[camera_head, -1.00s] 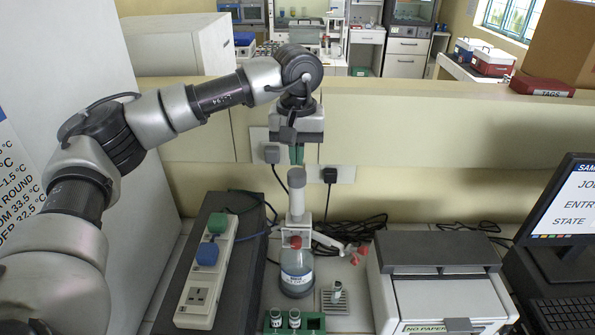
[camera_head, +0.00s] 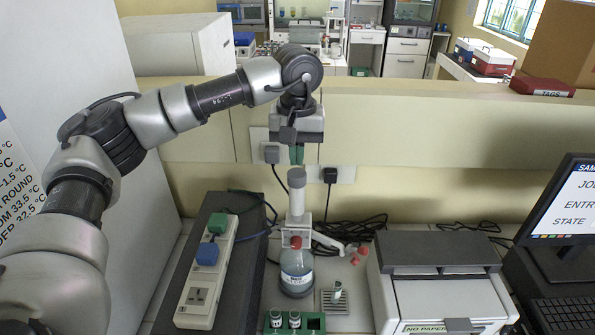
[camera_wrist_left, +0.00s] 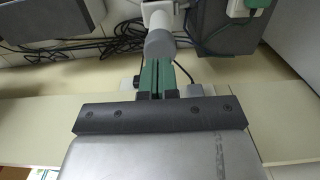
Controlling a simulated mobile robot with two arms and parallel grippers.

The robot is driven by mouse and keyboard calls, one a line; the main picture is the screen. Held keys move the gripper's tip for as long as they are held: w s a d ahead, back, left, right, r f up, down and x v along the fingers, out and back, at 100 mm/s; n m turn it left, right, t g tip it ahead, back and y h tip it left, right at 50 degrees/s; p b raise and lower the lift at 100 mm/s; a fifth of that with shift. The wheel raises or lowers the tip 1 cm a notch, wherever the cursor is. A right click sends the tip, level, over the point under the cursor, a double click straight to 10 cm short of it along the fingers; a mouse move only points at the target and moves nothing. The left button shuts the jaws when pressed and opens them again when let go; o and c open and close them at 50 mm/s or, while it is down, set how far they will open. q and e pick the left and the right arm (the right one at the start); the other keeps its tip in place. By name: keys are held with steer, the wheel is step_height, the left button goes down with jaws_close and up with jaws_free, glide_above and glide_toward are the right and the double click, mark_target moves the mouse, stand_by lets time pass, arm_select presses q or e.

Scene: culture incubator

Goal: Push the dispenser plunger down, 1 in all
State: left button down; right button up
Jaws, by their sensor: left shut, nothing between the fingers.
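The dispenser is a bottle (camera_head: 297,272) with a red collar and a white body, topped by a grey plunger (camera_head: 297,178). The plunger stands upright and raised. My left gripper (camera_head: 297,160) is shut and empty, its green fingertips pointing down just above the plunger top. In the left wrist view the green fingers (camera_wrist_left: 157,75) lie together, close to the round grey plunger cap (camera_wrist_left: 160,44). I cannot tell whether the tips touch the cap. My right gripper does not show.
A green rack (camera_head: 313,322) with small vials stands in front of the bottle. One vial (camera_head: 337,290) sits on a drip grid to the right. A power strip (camera_head: 208,265) lies left, a printer (camera_head: 440,275) right. Loose black cables lie behind.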

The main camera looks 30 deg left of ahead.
mark_target(297, 173)
arm_select(q)
steer(key=shift+f, duration=0.1)
steer(key=shift+f+b, duration=1.7)
steer(key=shift+f, duration=0.5)
steer(key=shift+r+p, duration=1.4)
steer(key=shift+r, duration=0.9)
step_height(297, 173, up, 6)
steer(key=p, duration=0.3)
steer(key=shift+p, duration=0.4)
